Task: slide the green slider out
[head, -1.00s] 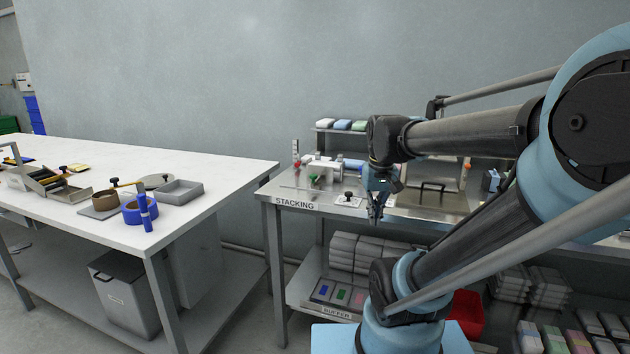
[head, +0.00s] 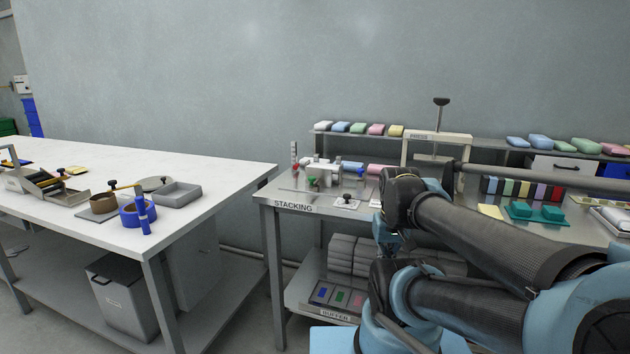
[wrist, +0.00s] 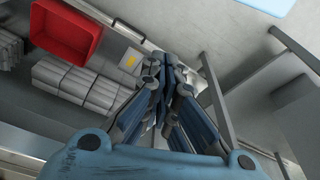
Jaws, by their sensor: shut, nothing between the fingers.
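A small green part (head: 312,181), which looks like the green slider, is on the device at the left end of the STACKING table (head: 330,204) in the head view. It is too small to tell how far it is pushed in. My gripper (wrist: 165,62) is shut and empty in the wrist view. It hangs in front of the table's front edge, to the right of the green part and apart from it. In the head view my arm hides most of the gripper. The green part does not show in the wrist view.
A black-knobbed plate (head: 347,203) lies near the table's front edge. A press (head: 437,138) stands behind my arm. Below are grey blocks (wrist: 75,82) and a red bin (wrist: 65,33). A white table (head: 215,168) stands left, with a floor gap between the tables.

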